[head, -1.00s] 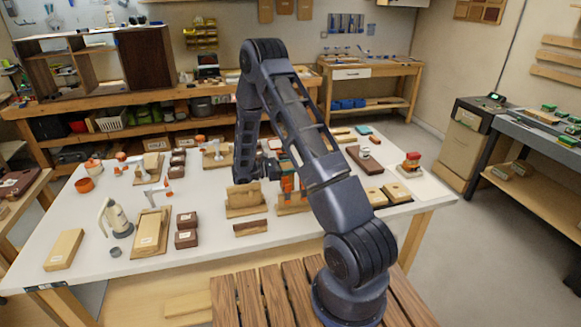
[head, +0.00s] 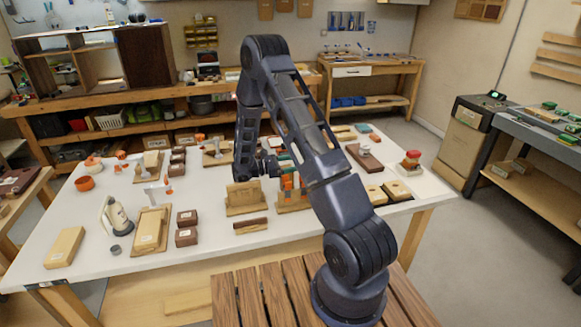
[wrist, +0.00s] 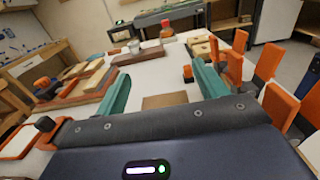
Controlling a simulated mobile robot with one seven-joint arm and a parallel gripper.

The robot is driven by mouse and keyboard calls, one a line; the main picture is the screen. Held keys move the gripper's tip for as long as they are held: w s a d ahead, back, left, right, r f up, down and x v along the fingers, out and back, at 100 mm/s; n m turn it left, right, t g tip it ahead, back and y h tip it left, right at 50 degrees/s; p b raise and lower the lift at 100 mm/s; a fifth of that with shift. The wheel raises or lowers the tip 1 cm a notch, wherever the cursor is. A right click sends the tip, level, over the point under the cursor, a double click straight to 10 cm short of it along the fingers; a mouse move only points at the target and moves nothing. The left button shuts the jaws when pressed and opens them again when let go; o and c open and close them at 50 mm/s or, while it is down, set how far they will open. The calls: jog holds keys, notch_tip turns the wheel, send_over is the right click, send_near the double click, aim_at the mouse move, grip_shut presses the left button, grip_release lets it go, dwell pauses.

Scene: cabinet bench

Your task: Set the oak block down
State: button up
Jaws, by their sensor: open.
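My gripper (wrist: 163,85) is open, its two teal fingers apart in the wrist view. A flat tan wooden piece (wrist: 165,100) lies on the white table between and below the fingers, with a visible gap to each finger. It may be the oak block, but I cannot tell for sure. In the head view my gripper (head: 267,166) is low over the middle of the table, largely hidden by my arm. Whatever lies directly under it is hidden there.
A tan wooden holder (head: 243,196) and orange upright parts (head: 289,187) stand close to my gripper. A dark brown strip (head: 251,226) lies in front. Pale blocks (head: 397,190) lie to the right. The white table (head: 330,229) has bare room at its front.

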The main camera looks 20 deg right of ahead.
jog(key=a, duration=1.2)
jog(key=s+d+r+m+g+y, duration=0.2)
jog(key=s+d+r+m+y, duration=0.4)
jog(key=r, duration=0.4)
jog(key=s+d+r+m+g+y, duration=0.1)
jog(key=s+d+r+m+y, duration=0.2)
jog(key=s+d+r, duration=0.5)
jog(key=s+a+r+m+t+y, duration=0.1)
jog(key=s+r+m+t+y, duration=0.2)
jog(key=s+r, duration=0.3)
jog(key=s+a+r+m+t+y, duration=0.1)
jog(key=s+r+m+t+y, duration=0.3)
jog(key=s, duration=0.9)
jog(key=shift+r+m+t+y, duration=0.3)
jog(key=shift+r+m+y, duration=0.7)
jog(key=shift+r, duration=0.2)
jog(key=shift+d, duration=0.1)
